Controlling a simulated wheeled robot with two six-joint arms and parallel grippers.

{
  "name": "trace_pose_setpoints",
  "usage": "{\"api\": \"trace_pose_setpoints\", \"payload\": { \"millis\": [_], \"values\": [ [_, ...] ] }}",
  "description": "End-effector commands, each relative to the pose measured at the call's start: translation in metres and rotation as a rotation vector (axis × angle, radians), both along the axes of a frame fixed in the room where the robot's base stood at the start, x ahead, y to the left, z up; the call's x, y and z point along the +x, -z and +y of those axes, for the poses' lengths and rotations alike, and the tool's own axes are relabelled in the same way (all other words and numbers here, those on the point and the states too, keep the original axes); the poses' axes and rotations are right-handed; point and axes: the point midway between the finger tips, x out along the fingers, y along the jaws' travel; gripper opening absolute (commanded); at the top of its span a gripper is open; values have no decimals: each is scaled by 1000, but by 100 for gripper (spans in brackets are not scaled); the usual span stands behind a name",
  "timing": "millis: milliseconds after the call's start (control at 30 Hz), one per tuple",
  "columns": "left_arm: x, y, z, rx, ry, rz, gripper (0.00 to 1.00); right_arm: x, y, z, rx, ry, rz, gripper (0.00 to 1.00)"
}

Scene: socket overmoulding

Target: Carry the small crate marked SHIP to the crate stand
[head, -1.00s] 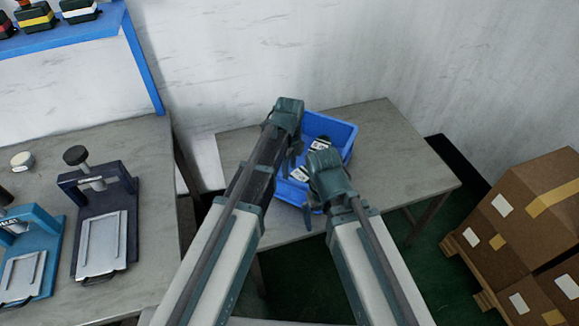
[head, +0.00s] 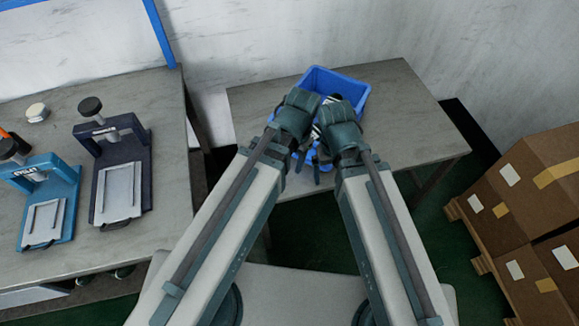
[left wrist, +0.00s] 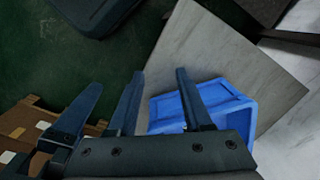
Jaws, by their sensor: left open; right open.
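A small blue crate (head: 345,86) sits on the grey table by the wall; no SHIP marking is readable. Black and white pieces show inside it, mostly hidden by my grippers. My left gripper (head: 297,150) is open at the crate's near left side. My right gripper (head: 322,160) is open beside it, over the crate's near side. Whether any finger touches the crate cannot be told.
The grey table (head: 415,115) has free room right of the crate; whether it is the crate stand is unclear. At left, a bench (head: 55,105) holds a dark press (head: 118,170) and a blue press (head: 50,205). Cardboard boxes (head: 530,200) stand on a pallet at right.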

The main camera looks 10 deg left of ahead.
Motion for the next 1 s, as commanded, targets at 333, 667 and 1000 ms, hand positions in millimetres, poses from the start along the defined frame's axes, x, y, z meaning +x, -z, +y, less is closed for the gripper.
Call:
{"api": "trace_pose_setpoints", "payload": {
  "millis": [333,667,1000],
  "values": [
    [-28,0,5,25,-272,-25,50,0,0,0,0,0,0,100],
    [-27,-6,5,25,-271,-25,50,0,-5,0,0,0,0,100],
    [-27,-71,5,24,-271,-24,50,0,-70,0,0,0,0,100]
  ]
}}
